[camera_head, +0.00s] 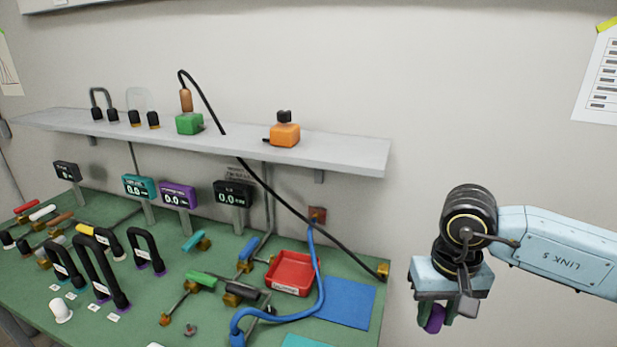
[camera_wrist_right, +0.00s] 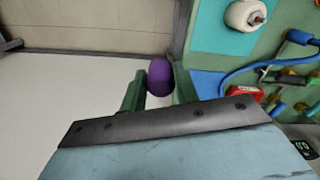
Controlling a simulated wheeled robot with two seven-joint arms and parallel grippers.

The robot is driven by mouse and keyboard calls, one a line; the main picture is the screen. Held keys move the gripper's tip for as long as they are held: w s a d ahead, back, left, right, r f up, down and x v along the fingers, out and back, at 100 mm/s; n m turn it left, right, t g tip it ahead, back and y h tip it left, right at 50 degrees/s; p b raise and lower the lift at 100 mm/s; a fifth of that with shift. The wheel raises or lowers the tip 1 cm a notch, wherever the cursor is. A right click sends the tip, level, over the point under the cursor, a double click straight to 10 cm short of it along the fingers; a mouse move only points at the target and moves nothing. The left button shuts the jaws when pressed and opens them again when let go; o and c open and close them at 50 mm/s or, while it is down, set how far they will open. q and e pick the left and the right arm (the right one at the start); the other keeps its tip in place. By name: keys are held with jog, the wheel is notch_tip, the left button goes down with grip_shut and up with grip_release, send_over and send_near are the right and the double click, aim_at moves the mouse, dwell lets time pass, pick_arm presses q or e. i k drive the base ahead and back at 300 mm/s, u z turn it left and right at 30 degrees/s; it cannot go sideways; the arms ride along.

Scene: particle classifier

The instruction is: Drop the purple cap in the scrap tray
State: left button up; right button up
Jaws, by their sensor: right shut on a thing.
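The purple cap (camera_head: 435,318) is held between the fingers of my right gripper (camera_head: 433,316), in the air to the right of the green table's edge. In the right wrist view the purple cap (camera_wrist_right: 160,78) shows between the green fingers (camera_wrist_right: 158,92). The red scrap tray (camera_head: 290,273) lies on the table, left of the gripper and apart from it. A part of the red tray also shows at the right of the wrist view (camera_wrist_right: 243,92). The inside of the tray looks empty. My left gripper is not in view.
A blue mat (camera_head: 347,303) lies between the tray and the table's right edge. A blue hose (camera_head: 318,275) curves around the tray's right side, and a black cable (camera_head: 290,205) slants down from the shelf (camera_head: 345,152). Tubes and valves crowd the table's left.

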aim_at(300, 276)
jog(key=k, duration=0.5)
jog(key=u, duration=2.15)
jog(key=i, duration=1.6)
jog(key=z, duration=2.25)
jog(key=i, duration=0.5)
jog(key=z, duration=0.05)
